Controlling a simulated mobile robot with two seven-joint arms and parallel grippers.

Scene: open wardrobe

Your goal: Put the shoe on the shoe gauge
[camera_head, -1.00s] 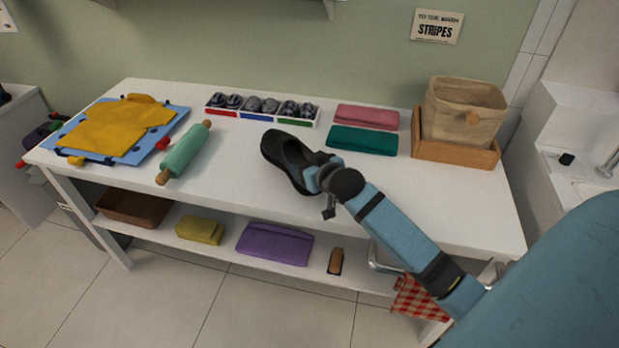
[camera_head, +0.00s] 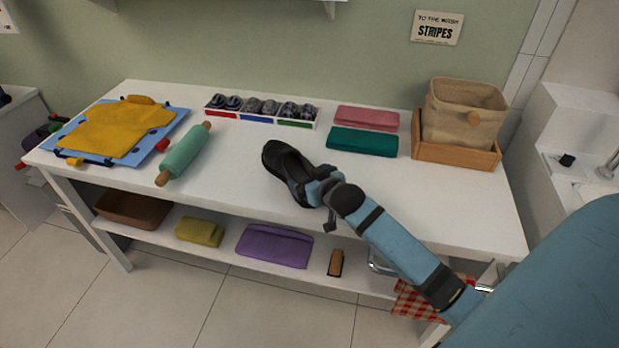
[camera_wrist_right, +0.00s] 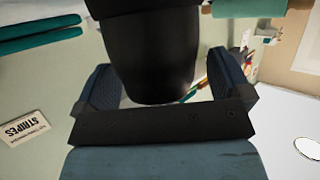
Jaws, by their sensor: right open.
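The black shoe (camera_head: 283,163) is near the middle of the white tabletop, toe toward the back left. My right gripper (camera_head: 318,188) is at its heel end, at the front right of the shoe. In the right wrist view the dark shoe heel (camera_wrist_right: 153,60) fills the space between the two blue fingers of the right gripper (camera_wrist_right: 163,75), which are open around it. I cannot tell whether they touch it. I cannot make out a shoe gauge; it may be hidden under the shoe. My left gripper is out of view.
A green rolling pin (camera_head: 184,153) and a blue board (camera_head: 160,137) with a yellow garment lie left. A sock organizer (camera_head: 262,117), folded cloths (camera_head: 362,141) and a fabric basket (camera_head: 463,112) in a wooden tray line the back. The tabletop right of the arm is clear.

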